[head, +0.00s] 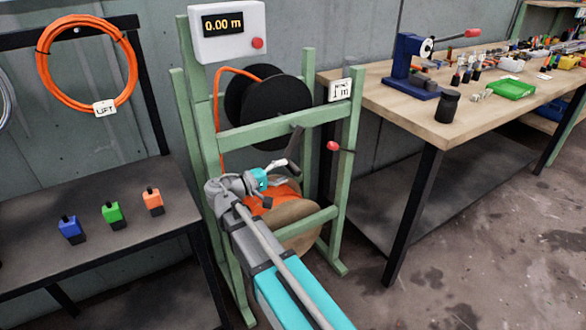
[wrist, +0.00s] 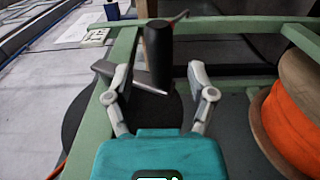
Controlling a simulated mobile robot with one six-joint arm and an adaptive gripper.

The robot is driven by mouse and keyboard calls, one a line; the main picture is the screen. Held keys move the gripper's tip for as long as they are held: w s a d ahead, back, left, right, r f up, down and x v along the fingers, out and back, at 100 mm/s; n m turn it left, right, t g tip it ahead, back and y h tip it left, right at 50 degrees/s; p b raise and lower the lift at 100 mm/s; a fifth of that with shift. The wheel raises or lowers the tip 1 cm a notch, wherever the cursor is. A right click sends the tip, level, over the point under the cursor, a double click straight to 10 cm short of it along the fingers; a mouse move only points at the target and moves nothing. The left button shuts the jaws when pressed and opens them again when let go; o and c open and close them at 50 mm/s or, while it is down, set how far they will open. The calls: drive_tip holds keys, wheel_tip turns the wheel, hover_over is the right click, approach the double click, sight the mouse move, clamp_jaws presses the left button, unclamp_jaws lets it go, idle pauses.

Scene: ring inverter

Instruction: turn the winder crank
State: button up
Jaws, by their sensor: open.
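The winder is a green frame (head: 285,128) with a black reel (head: 275,105) on it. Its crank has a dark handle (head: 295,143) at the front of the frame. In the wrist view the black crank handle (wrist: 158,48) stands between my two open fingers, with a grey metal piece (wrist: 148,82) near its lower end. My gripper (head: 282,168) is just below the handle in the head view and also shows in the wrist view (wrist: 152,76). It is open, and I see no finger closed on the handle. I cannot tell how deep the handle sits between the fingers.
The counter box (head: 228,32) above reads 0.00 m. A spool of orange cable (head: 290,225) sits low in the frame, close to my arm. A red-knobbed lever (head: 333,146) is on the right post. A workbench (head: 400,105) stands right, a dark table (head: 100,250) left.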

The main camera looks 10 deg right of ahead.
sight(289, 169)
drive_tip(key=shift+x, duration=1.75)
clamp_jaws()
